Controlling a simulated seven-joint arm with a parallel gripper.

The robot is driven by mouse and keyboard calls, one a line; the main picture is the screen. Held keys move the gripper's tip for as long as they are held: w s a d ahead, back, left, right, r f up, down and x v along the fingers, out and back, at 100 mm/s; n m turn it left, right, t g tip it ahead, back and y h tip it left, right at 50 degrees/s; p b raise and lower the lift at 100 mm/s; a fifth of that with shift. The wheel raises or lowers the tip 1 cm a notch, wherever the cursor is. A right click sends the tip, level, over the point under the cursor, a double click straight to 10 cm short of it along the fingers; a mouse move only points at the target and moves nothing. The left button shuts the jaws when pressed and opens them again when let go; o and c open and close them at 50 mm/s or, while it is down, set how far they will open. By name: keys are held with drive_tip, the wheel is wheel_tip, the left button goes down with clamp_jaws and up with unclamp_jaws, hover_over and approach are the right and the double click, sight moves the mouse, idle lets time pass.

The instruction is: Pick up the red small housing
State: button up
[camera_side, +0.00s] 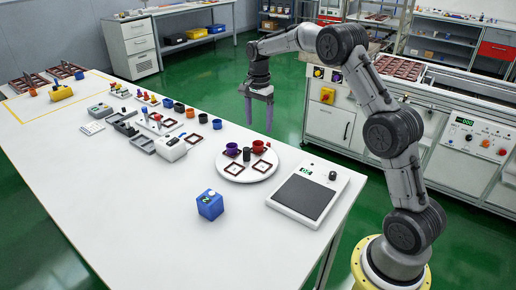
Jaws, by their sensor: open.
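A small red cup-shaped housing (258,147) stands on the round white plate (232,174), at its back right. A purple cup-shaped piece (232,149) and a dark cylinder (247,154) stand to its left on the same plate. My gripper (260,131) points down with its two purple fingers apart and nothing between them. In the picture its fingertips are just above the red housing, without visible contact. The height gap and depth are hard to judge from this one view.
A blue block (210,205) and a flat grey-topped device (302,196) with a display stand near the plate. Several small dark and orange cups, including a black one (203,118), stand to the left. The table's front left area is clear.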

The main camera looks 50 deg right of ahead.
sight(258, 141)
drive_tip(key=f, duration=0.8)
drive_tip(key=shift+w+f, duration=0.15)
drive_tip(key=shift+w, duration=0.05)
clamp_jaws()
idle(0.4)
